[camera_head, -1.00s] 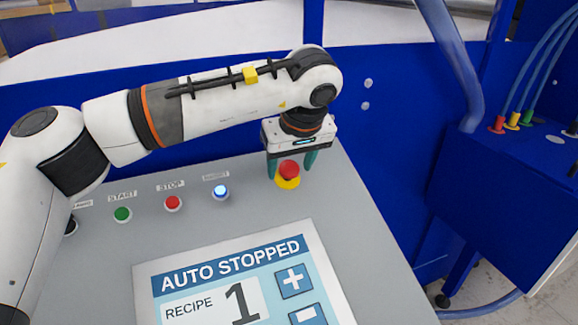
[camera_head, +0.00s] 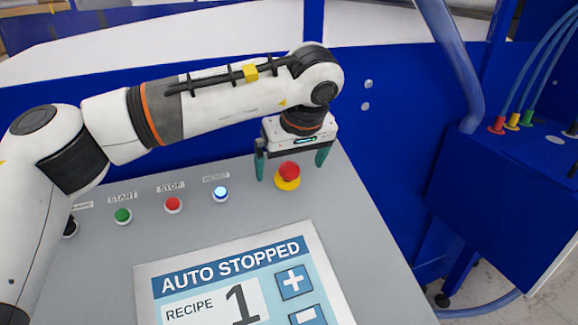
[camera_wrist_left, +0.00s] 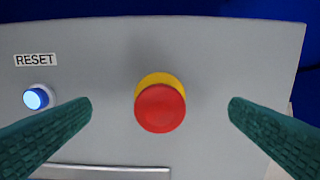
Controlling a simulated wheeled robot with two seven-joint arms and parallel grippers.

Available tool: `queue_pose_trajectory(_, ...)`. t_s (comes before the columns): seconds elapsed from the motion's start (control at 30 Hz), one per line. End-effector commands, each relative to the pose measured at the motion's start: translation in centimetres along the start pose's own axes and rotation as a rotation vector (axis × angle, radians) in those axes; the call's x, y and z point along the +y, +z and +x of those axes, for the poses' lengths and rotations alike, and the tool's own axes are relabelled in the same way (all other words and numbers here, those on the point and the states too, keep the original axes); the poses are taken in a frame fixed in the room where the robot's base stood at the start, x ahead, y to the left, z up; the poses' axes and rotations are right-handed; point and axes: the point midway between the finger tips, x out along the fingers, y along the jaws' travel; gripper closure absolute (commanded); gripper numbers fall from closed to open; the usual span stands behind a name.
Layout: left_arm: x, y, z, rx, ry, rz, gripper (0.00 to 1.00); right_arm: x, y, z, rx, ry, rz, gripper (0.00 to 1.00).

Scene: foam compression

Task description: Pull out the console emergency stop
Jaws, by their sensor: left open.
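The console emergency stop (camera_head: 289,170) is a red mushroom button on a yellow base, at the top right of the grey console. It also shows in the left wrist view (camera_wrist_left: 160,108), near the middle. My left gripper (camera_head: 291,167) is open, with its green fingers on either side of the button and clear gaps between. In the left wrist view the fingers (camera_wrist_left: 160,112) stand left and right of the button, touching nothing. The screen reads AUTO STOPPED. My right gripper is not in view.
On the console (camera_head: 365,240), the lit blue reset button (camera_head: 221,193), red stop button (camera_head: 173,204) and green start button (camera_head: 123,215) lie left of the emergency stop. The touchscreen (camera_head: 245,280) is below. A blue box with cables (camera_head: 500,180) stands at right.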

Motion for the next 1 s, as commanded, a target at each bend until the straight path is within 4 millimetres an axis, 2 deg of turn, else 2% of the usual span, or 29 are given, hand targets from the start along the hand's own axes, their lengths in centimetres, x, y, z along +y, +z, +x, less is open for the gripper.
queue_pose_trajectory(0.1,0.0,0.1,-1.3,-0.001,0.0,0.001,0.0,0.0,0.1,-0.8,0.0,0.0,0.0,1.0)
queue_pose_trajectory(0.7,0.0,0.1,-6.0,-0.002,-0.001,0.001,0.0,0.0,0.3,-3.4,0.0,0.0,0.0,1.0)
queue_pose_trajectory(1.0,0.0,0.0,-6.2,-0.001,0.0,0.0,0.0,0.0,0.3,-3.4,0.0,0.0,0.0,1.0)
